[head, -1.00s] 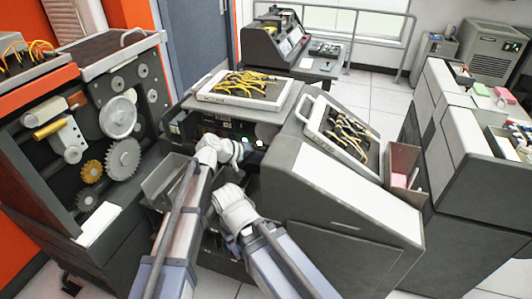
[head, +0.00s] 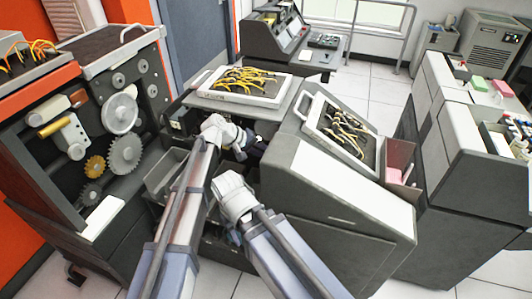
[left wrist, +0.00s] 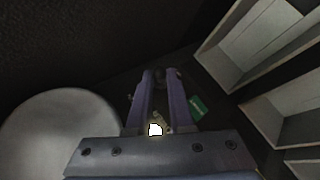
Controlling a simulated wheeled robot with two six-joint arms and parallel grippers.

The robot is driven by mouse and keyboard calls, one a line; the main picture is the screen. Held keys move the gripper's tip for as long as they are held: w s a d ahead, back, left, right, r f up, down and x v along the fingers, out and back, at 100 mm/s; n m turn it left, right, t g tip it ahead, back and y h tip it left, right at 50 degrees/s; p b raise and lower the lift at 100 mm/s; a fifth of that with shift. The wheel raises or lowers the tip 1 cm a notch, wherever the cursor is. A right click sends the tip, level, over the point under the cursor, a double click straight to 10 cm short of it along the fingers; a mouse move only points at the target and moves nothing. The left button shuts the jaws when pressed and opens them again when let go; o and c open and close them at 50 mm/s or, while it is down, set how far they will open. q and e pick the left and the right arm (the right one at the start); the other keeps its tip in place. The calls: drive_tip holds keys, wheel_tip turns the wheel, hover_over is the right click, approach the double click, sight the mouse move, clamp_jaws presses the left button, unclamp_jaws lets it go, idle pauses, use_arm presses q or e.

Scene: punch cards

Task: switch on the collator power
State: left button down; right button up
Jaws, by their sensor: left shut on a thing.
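The collator (head: 345,200) is a grey machine with an open dark bay on its left side. My left arm reaches into this bay, and its gripper fingers are mostly hidden in the head view. In the left wrist view my left gripper (left wrist: 161,78) has its fingers close together on a small dark knob-like thing (left wrist: 160,73). The dim light hides its exact shape, and I cannot tell whether it is the power switch. My right wrist (head: 237,195) is in front of the bay, below the left one; its fingertips are not clear.
A wired plugboard (head: 340,128) leans on the collator, and another (head: 245,84) lies above the bay. A machine with gears (head: 125,155) stands close on the left. A small green thing (left wrist: 197,106) and pale bins (left wrist: 245,45) are near my left fingers.

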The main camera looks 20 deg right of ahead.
use_arm(q)
drive_tip(key=c, duration=0.8)
unclamp_jaws()
drive_tip(key=shift+c, duration=0.2)
drive_tip(key=shift+r, duration=0.1)
drive_tip(key=p+v, duration=0.5)
drive_tip(key=v, duration=0.2)
drive_tip(key=shift+a+r, duration=0.15)
drive_tip(key=shift+a, duration=0.15)
